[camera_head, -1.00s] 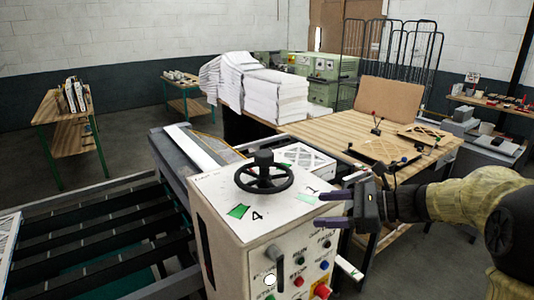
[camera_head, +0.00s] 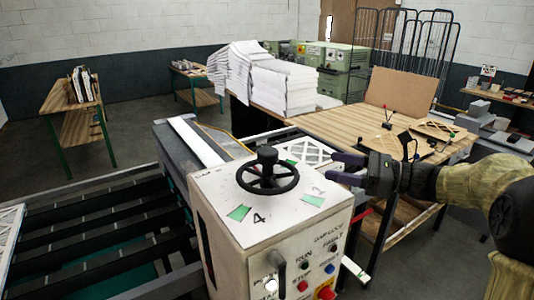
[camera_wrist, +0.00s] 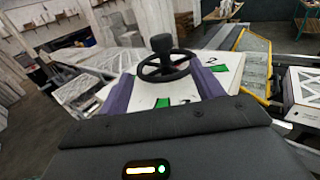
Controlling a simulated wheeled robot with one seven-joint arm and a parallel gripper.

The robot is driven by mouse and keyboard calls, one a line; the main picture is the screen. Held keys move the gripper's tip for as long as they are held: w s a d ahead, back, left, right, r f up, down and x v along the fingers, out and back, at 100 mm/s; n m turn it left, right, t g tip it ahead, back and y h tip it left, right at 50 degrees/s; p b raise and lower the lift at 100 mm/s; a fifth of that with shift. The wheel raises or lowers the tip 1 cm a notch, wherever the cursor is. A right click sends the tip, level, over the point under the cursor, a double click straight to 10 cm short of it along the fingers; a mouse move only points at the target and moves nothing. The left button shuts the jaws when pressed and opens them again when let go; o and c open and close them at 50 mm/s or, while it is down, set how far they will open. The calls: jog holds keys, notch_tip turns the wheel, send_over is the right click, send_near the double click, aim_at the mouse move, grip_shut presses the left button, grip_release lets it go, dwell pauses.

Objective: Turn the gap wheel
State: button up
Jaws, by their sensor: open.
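The gap wheel (camera_head: 267,178) is a black spoked handwheel with an upright knob at its hub, on the white top of a control box (camera_head: 225,200). Green marks with numbers lie around it on that top. My gripper (camera_head: 338,170) is to the right of the wheel, its two purple fingers pointing left toward it, apart from it. In the wrist view the wheel (camera_wrist: 165,66) shows beyond and between the spread fingers (camera_wrist: 160,92). My gripper is open and empty.
The box front carries several buttons (camera_head: 318,270) and a lever. A conveyor with dark slats (camera_head: 90,225) lies to the left. A wooden table (camera_head: 330,125) with a cardboard panel and framed filters stands behind my arm. White sheet stacks (camera_head: 280,85) stand farther back.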

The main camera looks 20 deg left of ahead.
aim_at(268, 151)
jog(key=a+p, duration=0.2)
jog(key=a, duration=0.3)
jog(key=w+a+p, duration=0.1)
jog(key=a+p, duration=0.1)
jog(key=a, duration=0.4)
jog(key=a+p, duration=0.2)
jog(key=a, duration=0.4)
jog(key=shift+w+a, duration=0.15)
jog(key=shift+w, duration=0.15)
jog(key=shift+f, duration=0.1)
jog(key=c, duration=1.4)
